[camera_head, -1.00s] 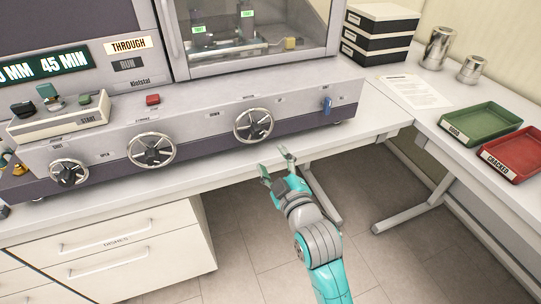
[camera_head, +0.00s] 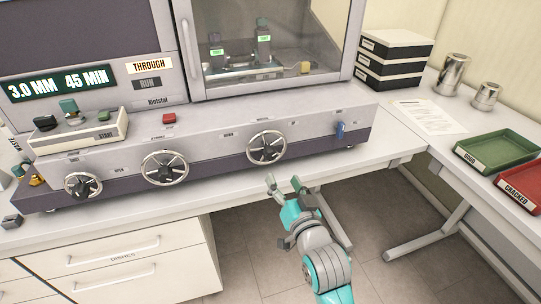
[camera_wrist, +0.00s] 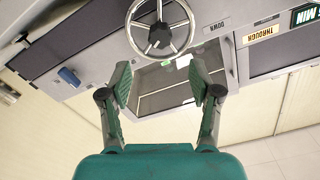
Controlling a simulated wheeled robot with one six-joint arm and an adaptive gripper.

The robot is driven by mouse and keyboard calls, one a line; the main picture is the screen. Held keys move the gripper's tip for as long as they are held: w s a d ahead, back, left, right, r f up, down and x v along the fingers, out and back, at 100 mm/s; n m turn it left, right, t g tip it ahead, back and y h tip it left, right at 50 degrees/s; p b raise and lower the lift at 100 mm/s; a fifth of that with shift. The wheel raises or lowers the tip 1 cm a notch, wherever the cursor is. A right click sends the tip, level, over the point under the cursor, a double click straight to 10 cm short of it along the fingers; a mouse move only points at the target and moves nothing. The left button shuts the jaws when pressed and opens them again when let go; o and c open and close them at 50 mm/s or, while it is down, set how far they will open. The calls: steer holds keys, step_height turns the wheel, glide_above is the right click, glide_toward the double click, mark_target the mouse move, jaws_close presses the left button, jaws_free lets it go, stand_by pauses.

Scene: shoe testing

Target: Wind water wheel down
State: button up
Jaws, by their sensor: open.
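Three spoked handwheels sit along the front of the grey machine: a left one (camera_head: 83,185), a middle one (camera_head: 165,168) and a right one (camera_head: 267,148). The small labels above them are too blurred to tell which is the water wheel. A DOWN label (camera_wrist: 218,26) is beside the right wheel, which shows in the wrist view (camera_wrist: 158,36) beyond my fingertips. My gripper (camera_head: 283,183) is open and empty, just below and in front of the right wheel, and apart from it. In the wrist view my gripper (camera_wrist: 160,78) has its fingers spread wide.
A blue lever (camera_head: 340,131) sticks out right of the right wheel. The bench edge runs below the machine, above the drawers (camera_head: 130,262). A green tray (camera_head: 497,150), a red tray (camera_head: 528,186) and metal cups stand on the right bench.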

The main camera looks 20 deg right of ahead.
mark_target(271, 157)
steer(key=w+m, duration=0.1)
steer(key=w, duration=0.2)
steer(key=w+m, duration=0.2)
steer(key=w, duration=0.2)
steer(key=w+m, duration=0.2)
steer(key=w, duration=0.2)
stand_by(0.3)
steer(key=shift+c, duration=0.2)
steer(key=c, duration=1.1)
